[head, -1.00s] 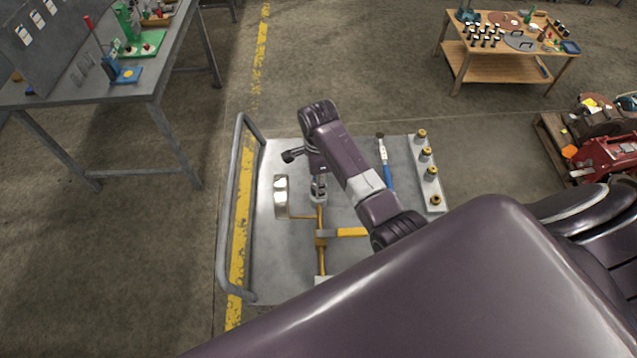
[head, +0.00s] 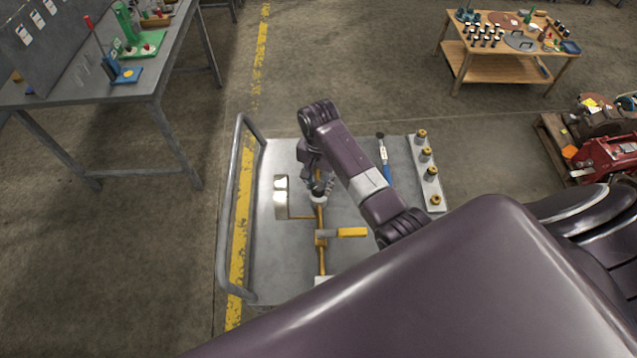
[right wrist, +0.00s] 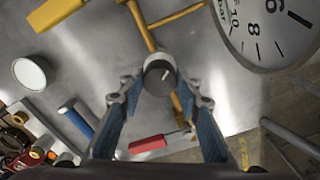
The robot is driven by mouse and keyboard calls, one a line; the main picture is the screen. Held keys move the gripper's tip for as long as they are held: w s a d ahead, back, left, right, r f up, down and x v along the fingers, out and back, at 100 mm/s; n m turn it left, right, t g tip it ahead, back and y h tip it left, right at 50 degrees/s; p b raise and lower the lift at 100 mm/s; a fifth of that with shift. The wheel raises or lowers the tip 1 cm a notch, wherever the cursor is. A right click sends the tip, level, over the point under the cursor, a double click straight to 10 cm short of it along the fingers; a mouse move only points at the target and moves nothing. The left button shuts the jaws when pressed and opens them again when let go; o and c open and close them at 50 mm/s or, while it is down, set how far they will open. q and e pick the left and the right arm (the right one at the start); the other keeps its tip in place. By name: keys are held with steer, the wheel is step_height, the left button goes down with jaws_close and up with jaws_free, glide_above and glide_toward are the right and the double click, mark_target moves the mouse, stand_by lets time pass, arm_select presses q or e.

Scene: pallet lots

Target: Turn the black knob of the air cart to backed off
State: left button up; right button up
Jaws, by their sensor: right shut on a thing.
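The air cart is a grey flat cart (head: 275,255) in the middle of the head view. Brass pipework (head: 322,262) with a yellow lever handle (head: 351,232) runs along its top. My right gripper (head: 319,190) reaches down onto the far end of that pipe. In the right wrist view the round black knob (right wrist: 159,78), with a pale pointer mark on its face, sits between the two fingertips of my right gripper (right wrist: 160,88). The fingers are shut on its sides. My left gripper is not in view.
A pressure gauge (right wrist: 262,32) is close beside the knob. A blue-handled tool (head: 387,172) and a plate of brass fittings (head: 435,193) lie on the cart's right. The cart's tube handle (head: 226,215) rises at left. A grey workbench (head: 130,95) stands beyond it.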

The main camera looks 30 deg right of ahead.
steer(key=n, duration=0.3)
steer(key=shift+n, duration=0.3)
steer(key=n, duration=0.3)
steer(key=shift+n, duration=0.3)
steer(key=n, duration=0.3)
steer(key=shift+n, duration=0.4)
steer(key=n, duration=0.3)
steer(key=shift+w+n, duration=0.1)
steer(key=shift+n, duration=0.2)
steer(key=n, duration=0.3)
steer(key=shift+n, duration=0.3)
steer(key=n, duration=0.3)
steer(key=shift+n, duration=0.3)
steer(key=n, duration=0.6)
steer(key=shift+n, duration=0.4)
